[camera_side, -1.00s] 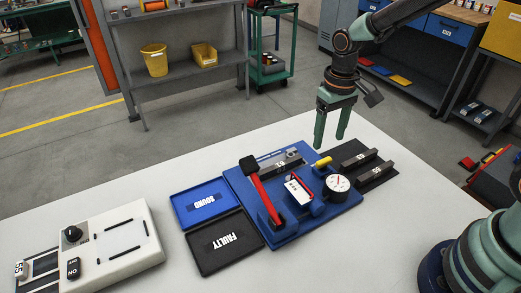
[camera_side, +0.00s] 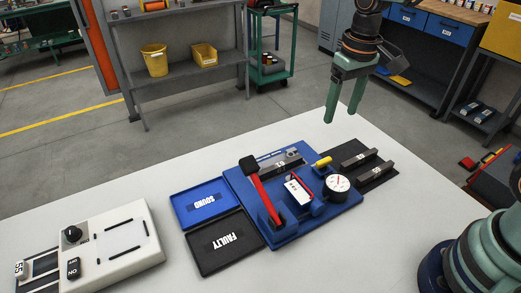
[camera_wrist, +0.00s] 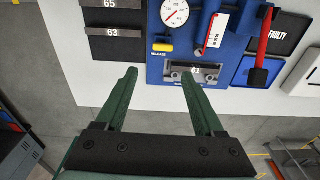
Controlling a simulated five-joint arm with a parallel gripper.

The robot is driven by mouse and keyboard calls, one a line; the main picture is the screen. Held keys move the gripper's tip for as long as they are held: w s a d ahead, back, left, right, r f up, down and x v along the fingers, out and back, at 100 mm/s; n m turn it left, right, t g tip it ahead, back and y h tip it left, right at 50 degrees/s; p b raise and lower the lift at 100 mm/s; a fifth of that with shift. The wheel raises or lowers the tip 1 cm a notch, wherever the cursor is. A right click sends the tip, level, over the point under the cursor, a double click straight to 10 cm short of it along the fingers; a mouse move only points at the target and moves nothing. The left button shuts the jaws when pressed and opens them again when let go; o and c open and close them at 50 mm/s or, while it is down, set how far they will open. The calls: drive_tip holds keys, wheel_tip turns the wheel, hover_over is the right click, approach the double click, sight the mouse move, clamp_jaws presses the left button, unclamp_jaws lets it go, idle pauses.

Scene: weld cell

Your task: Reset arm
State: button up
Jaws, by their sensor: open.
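My gripper (camera_side: 342,119) is green, open and empty, raised above the far edge of the white table. In the wrist view my gripper (camera_wrist: 158,78) shows its two fingers apart with nothing between them. The blue fixture (camera_side: 349,203) stands on the table below and to the left of it. In the wrist view that block (camera_wrist: 210,72) lies beyond the fingertips.
The blue SOUND tray (camera_side: 179,204) and black FAULTY tray (camera_side: 207,265) lie left of the fixture. A dark mat (camera_side: 378,179) with two metal bars is on its right. A white control box (camera_side: 143,255) is at the left. Air around my gripper is clear.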

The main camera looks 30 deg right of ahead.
drive_tip(key=s+d+r+t, duration=0.4)
drive_tip(key=s+r, duration=0.2)
drive_tip(key=s, duration=0.2)
drive_tip(key=shift+s+r+t, duration=0.25)
drive_tip(key=shift+s+t, duration=0.1)
drive_tip(key=shift+t, duration=0.05)
